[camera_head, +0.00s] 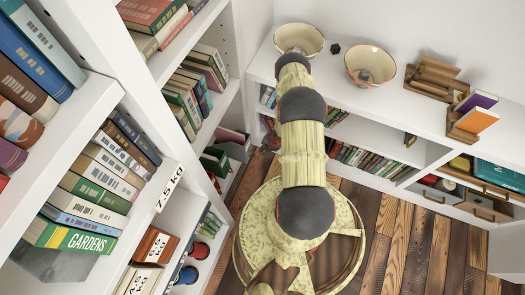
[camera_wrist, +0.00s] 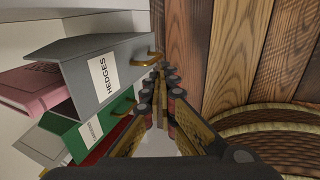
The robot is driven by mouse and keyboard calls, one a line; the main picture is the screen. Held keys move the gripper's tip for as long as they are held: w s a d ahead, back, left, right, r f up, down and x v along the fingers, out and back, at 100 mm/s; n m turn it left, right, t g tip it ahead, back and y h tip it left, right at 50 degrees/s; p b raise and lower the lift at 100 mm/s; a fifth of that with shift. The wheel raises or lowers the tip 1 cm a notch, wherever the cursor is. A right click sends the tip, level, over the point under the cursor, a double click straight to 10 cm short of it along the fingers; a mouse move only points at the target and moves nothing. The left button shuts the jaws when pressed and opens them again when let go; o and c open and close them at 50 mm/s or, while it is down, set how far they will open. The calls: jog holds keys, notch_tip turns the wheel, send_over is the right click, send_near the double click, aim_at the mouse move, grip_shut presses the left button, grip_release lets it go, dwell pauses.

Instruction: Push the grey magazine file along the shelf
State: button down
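The grey magazine file (camera_wrist: 112,68) stands out at the left of the wrist view, with a white label reading HEDGES on its spine and a brass pull (camera_wrist: 146,57) at its edge. My gripper (camera_wrist: 163,76) reaches in from the bottom of that view. Its two fingers converge and look shut at the tips, with nothing seen between them. The tips are just right of the grey file, near the pulls; I cannot tell whether they touch it. In the head view my gripper is hidden, and I cannot make out the grey file clearly there.
Plank floor (camera_wrist: 225,50) is open to the right. In the head view tall white bookshelves (camera_head: 75,120) fill the left; a low white shelf (camera_head: 395,115) runs along the back.

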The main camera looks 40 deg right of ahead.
jog(key=d+b+x, duration=0.1)
jog(key=b+x, duration=0.3)
jog(key=x, duration=0.2)
jog(key=shift+w+a+f, duration=0.2)
jog(key=shift+a+f, duration=0.25)
jog(key=shift+a, duration=0.1)
jog(key=shift+w+a, duration=0.5)
jog(key=shift+w, duration=0.75)
jog(key=shift+w+a, duration=0.5)
jog(key=shift+w, duration=0.7)
jog(key=shift+w+a, duration=0.5)
jog(key=shift+w, duration=0.75)
jog(key=s, duration=0.1)
jog(key=s+d, duration=0.1)
jog(key=s, duration=0.1)
jog(key=shift+s+d, duration=0.25)
jog(key=shift+s, duration=0.15)
jog(key=shift+m, duration=0.3)
